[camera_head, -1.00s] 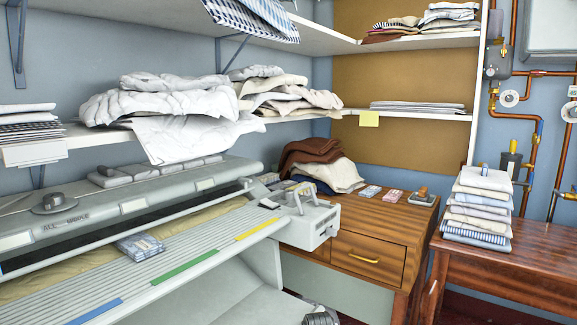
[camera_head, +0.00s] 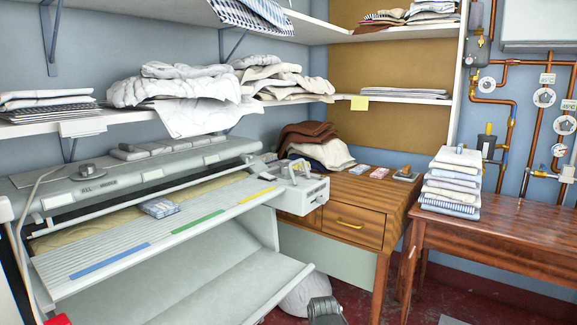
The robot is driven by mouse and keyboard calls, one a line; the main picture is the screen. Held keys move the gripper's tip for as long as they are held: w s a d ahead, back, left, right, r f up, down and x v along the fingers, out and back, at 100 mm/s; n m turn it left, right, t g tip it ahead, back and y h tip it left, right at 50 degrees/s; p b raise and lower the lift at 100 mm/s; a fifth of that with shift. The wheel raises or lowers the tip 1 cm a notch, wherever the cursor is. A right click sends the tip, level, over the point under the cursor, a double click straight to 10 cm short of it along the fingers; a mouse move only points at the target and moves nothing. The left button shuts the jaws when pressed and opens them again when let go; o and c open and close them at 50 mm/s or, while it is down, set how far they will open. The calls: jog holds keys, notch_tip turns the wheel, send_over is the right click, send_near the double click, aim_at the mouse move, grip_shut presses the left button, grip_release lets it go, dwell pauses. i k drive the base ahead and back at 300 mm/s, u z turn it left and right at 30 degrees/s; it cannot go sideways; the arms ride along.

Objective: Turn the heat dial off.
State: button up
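The rotary ironer (camera_head: 170,222) stands at the left, with a long grey-white top housing and a slatted front board. A round dark dial (camera_head: 87,170) on a raised base sits near the left end of its top housing. Its pointer setting is too small to read. A dark grey end of my arm, seemingly my gripper (camera_head: 325,309), shows at the bottom edge, well apart from the dial. Its fingers cannot be made out. Several round gauges or dials, one of them (camera_head: 544,97), sit on the copper pipes at the right.
A small patterned packet (camera_head: 159,207) lies on the ironer's board. A wooden drawer cabinet (camera_head: 352,225) and a table (camera_head: 490,240) with folded linen (camera_head: 451,184) stand to the right. A shelf (camera_head: 110,118) with laundry overhangs the ironer. Red floor shows between the furniture.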

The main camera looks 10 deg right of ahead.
aim_at(284, 168)
jog(key=z, duration=1.5)
jog(key=i, duration=0.8)
jog(key=u, duration=1.8)
